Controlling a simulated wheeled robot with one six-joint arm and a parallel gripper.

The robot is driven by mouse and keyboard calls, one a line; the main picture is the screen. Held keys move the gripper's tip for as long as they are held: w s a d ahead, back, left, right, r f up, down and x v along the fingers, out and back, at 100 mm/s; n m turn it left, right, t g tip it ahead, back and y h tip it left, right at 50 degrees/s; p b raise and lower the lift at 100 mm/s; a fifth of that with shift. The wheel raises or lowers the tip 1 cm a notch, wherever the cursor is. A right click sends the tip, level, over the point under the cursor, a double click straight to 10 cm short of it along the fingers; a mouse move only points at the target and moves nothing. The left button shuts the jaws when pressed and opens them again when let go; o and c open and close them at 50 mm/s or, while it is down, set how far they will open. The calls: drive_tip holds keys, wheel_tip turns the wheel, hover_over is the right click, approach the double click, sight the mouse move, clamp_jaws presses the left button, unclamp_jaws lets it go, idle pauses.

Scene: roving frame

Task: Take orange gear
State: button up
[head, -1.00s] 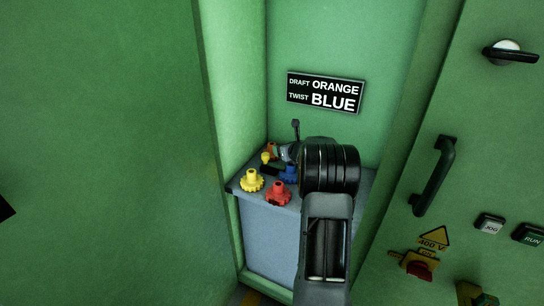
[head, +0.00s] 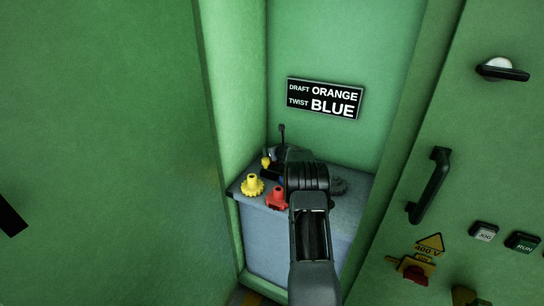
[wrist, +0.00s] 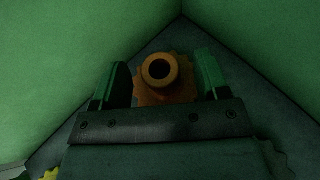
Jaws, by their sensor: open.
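My gripper (wrist: 160,72) is open, with one finger on each side of the hub. Whether either finger touches it is too dark to tell.
A yellow gear (head: 253,186) and a red gear (head: 277,199) stand in front of my gripper. A sliver of blue (head: 282,180) shows beside my arm. A dark gear (head: 338,186) lies right of my wrist. Green walls close in the corner, and a sign (head: 324,98) hangs behind.

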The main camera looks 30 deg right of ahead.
drive_tip(key=shift+w+d+f, duration=0.1)
drive_tip(key=shift+w+f, duration=0.15)
drive_tip(key=shift+w, duration=0.35)
drive_tip(key=shift+c, duration=0.3)
drive_tip(key=c, duration=1)
drive_tip(key=shift+c, duration=0.4)
drive_tip(key=shift+r, duration=0.15)
